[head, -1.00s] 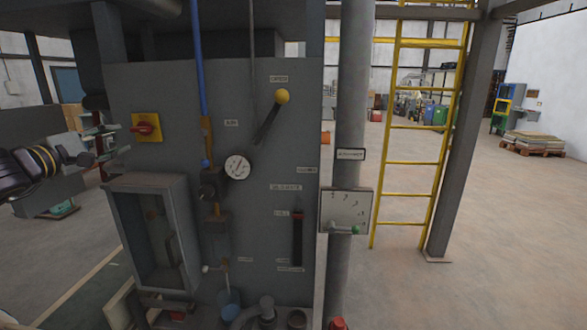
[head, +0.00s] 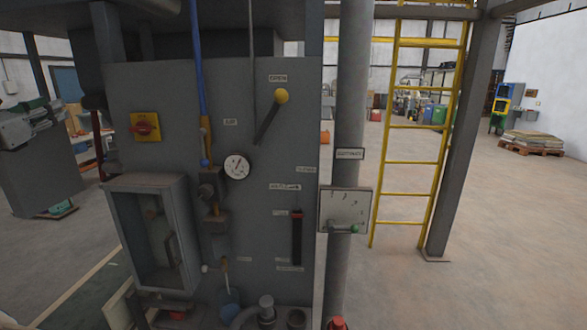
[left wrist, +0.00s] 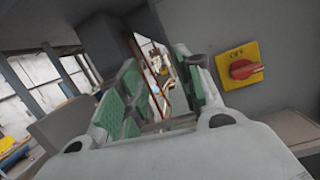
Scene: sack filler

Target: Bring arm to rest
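My left gripper (head: 38,113) is at the left edge of the head view, grey with green finger pads. It is left of the red rotary switch (head: 145,126) on its yellow plate and apart from it. In the left wrist view the two green-padded fingers (left wrist: 162,92) stand apart with nothing held between them. The same red switch (left wrist: 243,69) shows to the right of the fingers there, clear of them. My right gripper is in neither view.
The grey panel (head: 255,105) carries a yellow-knobbed lever (head: 281,97), a dial gauge (head: 237,167) and an open-fronted box (head: 113,215). A grey pipe (head: 353,100) and a yellow ladder (head: 388,163) stand to the right. Open floor (head: 500,230) lies beyond.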

